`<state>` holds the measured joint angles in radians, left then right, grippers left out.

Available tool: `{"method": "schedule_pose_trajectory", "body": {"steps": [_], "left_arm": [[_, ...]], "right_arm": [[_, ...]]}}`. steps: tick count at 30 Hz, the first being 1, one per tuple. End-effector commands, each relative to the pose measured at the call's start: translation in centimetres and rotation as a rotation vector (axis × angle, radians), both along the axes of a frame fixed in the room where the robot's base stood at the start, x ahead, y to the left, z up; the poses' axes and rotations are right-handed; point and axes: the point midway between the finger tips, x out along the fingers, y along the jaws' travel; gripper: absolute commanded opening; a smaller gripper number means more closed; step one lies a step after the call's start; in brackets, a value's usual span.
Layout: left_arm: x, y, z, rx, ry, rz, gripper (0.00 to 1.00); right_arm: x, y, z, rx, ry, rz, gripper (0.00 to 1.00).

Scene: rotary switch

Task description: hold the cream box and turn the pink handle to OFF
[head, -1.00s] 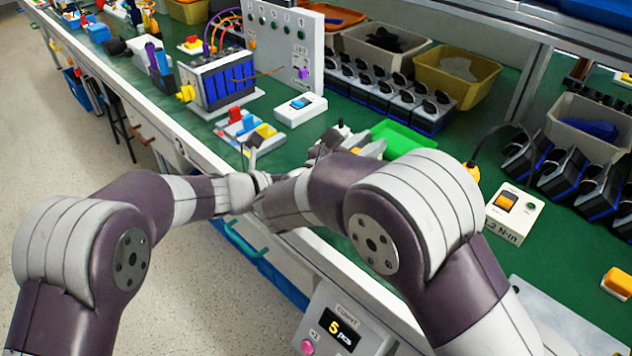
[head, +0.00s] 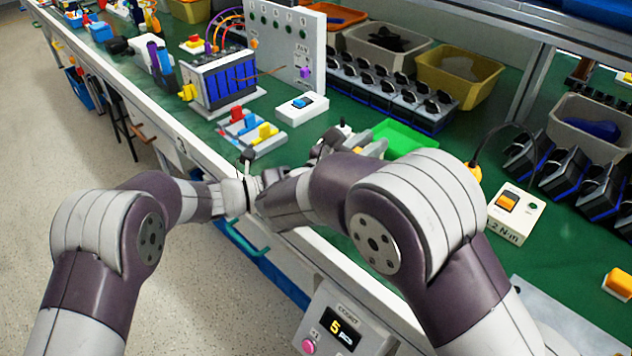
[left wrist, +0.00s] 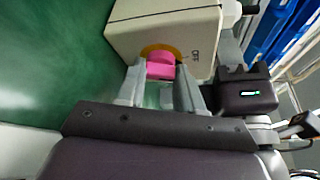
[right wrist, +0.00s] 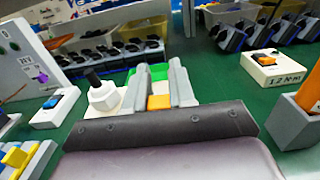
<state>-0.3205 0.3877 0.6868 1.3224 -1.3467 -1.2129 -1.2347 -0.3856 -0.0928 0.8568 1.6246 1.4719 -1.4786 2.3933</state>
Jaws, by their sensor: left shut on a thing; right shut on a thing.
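The cream box (left wrist: 160,24) shows at the top of the left wrist view, tilted in the picture. Its pink handle (left wrist: 160,67) sits in front of a yellow-orange disc, with dark lettering beside it on the box face. My left gripper (left wrist: 160,92) has its fingers on either side of the pink handle and is shut on it. In the head view my arms meet near the bench's front edge and hide the box and handle.
The green bench holds a white switch box (head: 302,108), a block with colored levers (head: 250,135), a green tray (head: 400,138) and a torque box (head: 515,212). A counter panel (head: 342,325) stands at the front. Open floor lies left.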

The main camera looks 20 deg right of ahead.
Motion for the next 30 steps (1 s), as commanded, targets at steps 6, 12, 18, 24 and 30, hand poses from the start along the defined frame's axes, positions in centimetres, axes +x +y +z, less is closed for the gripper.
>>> {"method": "schedule_pose_trajectory", "body": {"steps": [6,12,18,24,30], "left_arm": [[0.08,0.06,-0.01,-0.014,0.024,0.000,0.05],[0.09,0.06,-0.01,-0.015,0.026,0.000,0.05],[0.10,0.07,-0.01,-0.015,0.025,0.001,0.52],[0.06,0.05,-0.02,-0.015,0.025,0.000,0.62],[0.08,0.92,0.07,-0.015,0.025,0.002,0.62]], "right_arm": [[-0.03,-0.01,-0.04,0.000,0.001,-0.001,0.00],[-0.02,-0.02,-0.04,0.000,0.001,-0.001,0.00],[-0.03,-0.03,-0.04,0.000,0.001,-0.001,0.00],[-0.02,-0.02,-0.03,0.000,0.001,-0.001,0.00],[-0.02,-0.01,-0.02,0.000,0.001,0.000,0.00]]}}
